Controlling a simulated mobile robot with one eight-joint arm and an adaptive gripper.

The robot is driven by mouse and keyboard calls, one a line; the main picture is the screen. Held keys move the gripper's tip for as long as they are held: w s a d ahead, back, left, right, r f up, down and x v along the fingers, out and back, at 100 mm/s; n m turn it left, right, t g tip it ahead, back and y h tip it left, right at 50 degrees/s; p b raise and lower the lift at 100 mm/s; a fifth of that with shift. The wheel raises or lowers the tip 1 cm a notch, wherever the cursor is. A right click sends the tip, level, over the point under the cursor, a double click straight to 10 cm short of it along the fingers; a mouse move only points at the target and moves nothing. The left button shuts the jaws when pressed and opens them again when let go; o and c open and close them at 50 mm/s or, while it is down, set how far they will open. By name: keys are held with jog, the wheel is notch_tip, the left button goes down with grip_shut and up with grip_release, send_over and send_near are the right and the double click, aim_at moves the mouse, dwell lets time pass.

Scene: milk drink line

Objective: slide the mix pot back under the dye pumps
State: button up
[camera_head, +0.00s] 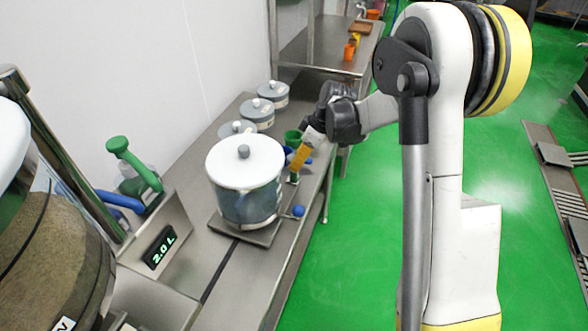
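The mix pot (247,190) is a large translucent vessel with a white lid and a grey knob. It stands upright on a flat metal plate (216,225) on the steel bench. A blue ball (298,211) sticks out at its lower right. A green pump-like top (118,146) and blue tubes (120,201) are at the left by the wall; I cannot tell if these are the dye pumps. My gripper (306,146) is just behind and right of the pot, by a white and yellow-orange piece. Its fingers are too small and covered to read.
Several grey lidded canisters (257,112) stand behind the pot along the wall. Green and blue cups (293,138) are close to my gripper. A display (161,247) reads 2.0 L at the left. The bench front (250,285) is clear; green floor (345,245) lies to the right.

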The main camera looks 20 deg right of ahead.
jog(key=shift+b+x, duration=0.4)
jog(key=shift+x, duration=1.5)
grip_shut()
jog(key=shift+s+a, duration=0.1)
jog(key=b, duration=0.2)
send_over(265, 239)
grip_release()
